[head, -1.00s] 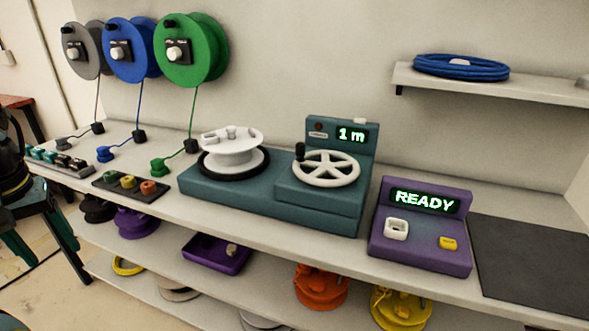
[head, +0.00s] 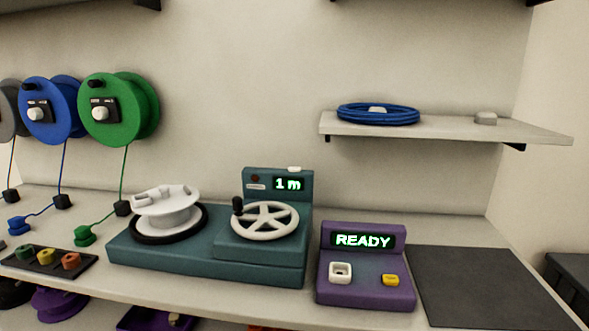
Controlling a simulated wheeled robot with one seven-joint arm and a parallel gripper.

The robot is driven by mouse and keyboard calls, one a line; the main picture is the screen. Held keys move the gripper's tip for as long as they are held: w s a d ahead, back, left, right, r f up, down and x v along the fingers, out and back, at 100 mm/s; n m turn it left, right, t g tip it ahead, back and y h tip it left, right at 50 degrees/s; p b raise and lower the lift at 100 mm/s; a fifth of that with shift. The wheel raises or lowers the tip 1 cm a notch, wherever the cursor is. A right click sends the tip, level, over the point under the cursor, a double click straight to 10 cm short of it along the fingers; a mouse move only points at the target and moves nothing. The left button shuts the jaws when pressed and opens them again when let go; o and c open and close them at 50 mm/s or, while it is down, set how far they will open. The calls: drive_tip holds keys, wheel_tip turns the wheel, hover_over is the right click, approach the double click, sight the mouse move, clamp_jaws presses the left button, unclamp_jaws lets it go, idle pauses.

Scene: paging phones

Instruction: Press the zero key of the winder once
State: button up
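The teal winder (head: 207,258) stands on the bench in the head view. Its upright panel (head: 260,197) has a display (head: 289,184) reading "1 m", with a small dark red round spot (head: 255,178) to the left of it. A small white key (head: 294,169) sits on the panel's top edge; I cannot read a label on it. A white spoked handwheel (head: 265,221) with a black knob is in front of the panel. A white reel (head: 166,211) sits on the winder's left. My gripper is not in view.
A purple box (head: 364,293) reading "READY", with a white and a yellow key, stands right of the winder. A dark mat (head: 485,285) lies beyond it. Green (head: 113,109) and blue (head: 39,107) reels hang at left. A shelf (head: 455,127) above holds a blue coil (head: 378,114).

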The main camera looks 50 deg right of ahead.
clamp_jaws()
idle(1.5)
